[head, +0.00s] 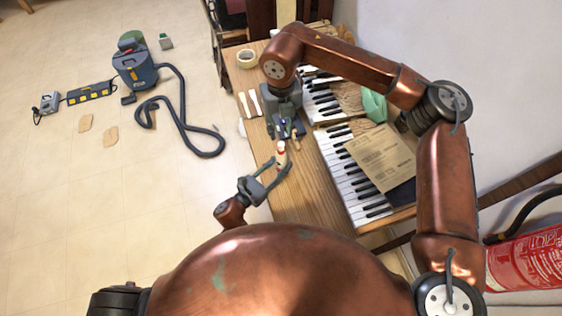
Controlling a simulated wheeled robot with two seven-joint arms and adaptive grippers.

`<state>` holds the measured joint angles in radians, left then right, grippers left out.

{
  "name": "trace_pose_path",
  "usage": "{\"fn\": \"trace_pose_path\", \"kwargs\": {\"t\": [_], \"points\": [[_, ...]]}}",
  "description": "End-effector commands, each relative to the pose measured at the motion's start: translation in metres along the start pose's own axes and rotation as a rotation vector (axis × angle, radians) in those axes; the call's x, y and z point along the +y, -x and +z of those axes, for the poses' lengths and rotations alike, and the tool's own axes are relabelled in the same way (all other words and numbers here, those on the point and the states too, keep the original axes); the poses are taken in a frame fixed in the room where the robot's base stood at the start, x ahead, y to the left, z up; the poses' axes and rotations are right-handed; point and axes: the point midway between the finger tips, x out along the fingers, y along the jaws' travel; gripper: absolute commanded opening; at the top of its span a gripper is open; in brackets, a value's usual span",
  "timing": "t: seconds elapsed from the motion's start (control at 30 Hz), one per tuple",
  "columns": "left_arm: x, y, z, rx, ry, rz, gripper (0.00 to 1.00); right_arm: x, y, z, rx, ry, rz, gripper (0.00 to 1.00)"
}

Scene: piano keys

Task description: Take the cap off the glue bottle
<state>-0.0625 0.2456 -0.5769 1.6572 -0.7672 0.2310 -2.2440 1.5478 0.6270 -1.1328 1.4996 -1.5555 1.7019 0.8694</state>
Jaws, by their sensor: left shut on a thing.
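The glue bottle (281,157), small and pale with a reddish band, stands near the left edge of the wooden table. My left gripper (277,166) comes in from below and is shut on the bottle, a finger on each side. My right gripper (286,134) points down from above, right at the top end of the bottle. I cannot tell whether its fingers touch the cap or how far they are closed. The cap itself is mostly hidden by the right gripper.
Piano keyboards (346,178) lie right of the grippers, with a paper sheet (379,157) on the nearer one. A tape roll (247,58) and white key pieces (249,103) lie behind. A vacuum (135,68) stands on the floor; a red extinguisher (530,258) is at right.

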Motion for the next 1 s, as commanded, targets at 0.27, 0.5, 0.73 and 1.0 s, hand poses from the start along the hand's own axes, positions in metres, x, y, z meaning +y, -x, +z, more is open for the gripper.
{"fn": "trace_pose_path", "kwargs": {"t": [0.27,0.5,0.73,1.0], "points": [[0.0000,0.0002,-0.0002,0.000,0.000,0.000,0.00,0.0001,0.0000,0.0000,0.000,0.000,0.000,0.29],[0.0000,0.0002,-0.0003,0.000,0.000,0.000,0.00,0.0001,0.0000,0.0000,0.000,-0.009,0.000,0.29],[0.0000,0.0002,-0.0003,0.001,0.000,0.000,0.00,0.0000,0.0000,-0.0001,0.000,-0.235,0.000,0.29],[0.0000,0.0002,-0.0004,0.001,0.000,0.000,0.00,0.0000,-0.0001,-0.0002,0.000,-0.753,0.000,0.29]]}}
